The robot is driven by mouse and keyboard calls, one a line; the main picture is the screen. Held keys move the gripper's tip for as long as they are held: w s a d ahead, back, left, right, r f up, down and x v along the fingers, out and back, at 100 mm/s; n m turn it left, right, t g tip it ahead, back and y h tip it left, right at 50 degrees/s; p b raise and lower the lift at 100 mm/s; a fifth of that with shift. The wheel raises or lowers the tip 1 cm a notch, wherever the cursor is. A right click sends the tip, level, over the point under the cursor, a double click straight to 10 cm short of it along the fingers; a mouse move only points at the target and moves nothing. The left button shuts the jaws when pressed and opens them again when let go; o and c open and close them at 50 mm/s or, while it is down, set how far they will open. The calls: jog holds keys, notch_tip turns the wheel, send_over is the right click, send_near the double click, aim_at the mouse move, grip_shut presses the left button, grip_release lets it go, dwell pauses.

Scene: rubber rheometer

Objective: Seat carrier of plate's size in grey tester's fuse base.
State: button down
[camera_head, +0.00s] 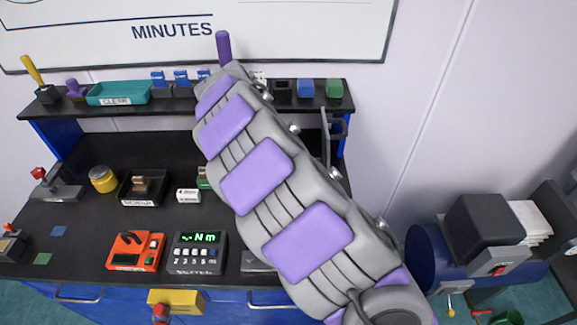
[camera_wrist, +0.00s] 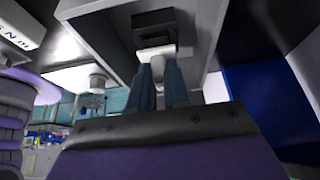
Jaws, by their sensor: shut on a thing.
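In the wrist view, my gripper (camera_wrist: 161,84) points into a grey, open-fronted housing (camera_wrist: 205,25). Its two blue-grey fingers are shut on a small pale piece (camera_wrist: 158,66), mostly hidden between them; whether this is the carrier's body or its grip cannot be told. A dark block with a recess (camera_wrist: 152,25) sits in the housing just beyond the fingertips and looks like the fuse base. Whether the held piece touches it or sits in it is unclear. In the head view my arm hides the gripper and the housing.
In the head view the shelf (camera_head: 170,103) holds blue clips (camera_head: 181,78), a blue block (camera_head: 305,88) and a green block (camera_head: 334,88). An orange meter (camera_head: 136,250) and a dark keypad unit (camera_head: 197,253) stand at the bench front. A blue machine (camera_head: 430,262) stands right.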

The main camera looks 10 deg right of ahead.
jog(key=shift+f, duration=0.15)
jog(key=shift+f+b, duration=0.55)
jog(key=shift+f, duration=0.5)
jog(key=c, duration=1)
grip_release()
jog(key=shift+r+p, duration=0.8)
jog(key=shift+r, duration=1.65)
